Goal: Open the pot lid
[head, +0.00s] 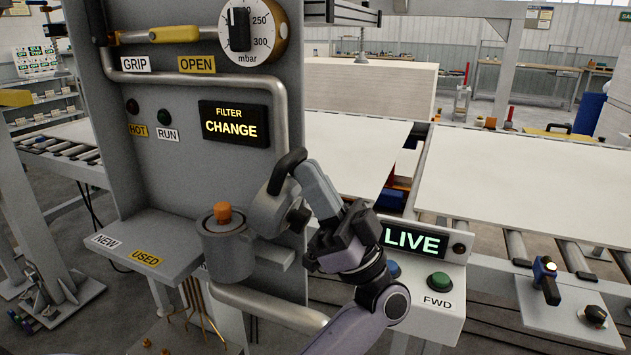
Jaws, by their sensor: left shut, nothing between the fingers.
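The grey round pot (228,252) stands on the front of the grey panel, with an orange cap-like part (222,212) showing at its top. The grey lid (268,217) appears swung up on its side at the pot's right, clear of the pot's mouth. A black curved handle (286,168) rises beside the lid and seems to belong to it. My left gripper (305,172) is shut and empty, its fingers close to the handle's right side. I cannot tell whether they touch. The gripper hides part of the lid's right side. My right gripper is not in view.
A shelf marked NEW and USED (130,246) lies left of the pot. A bent pipe (282,100) runs down the panel. A control box with a LIVE display (415,241) and green button (438,280) stands at right. White boards (530,195) lie on rollers behind.

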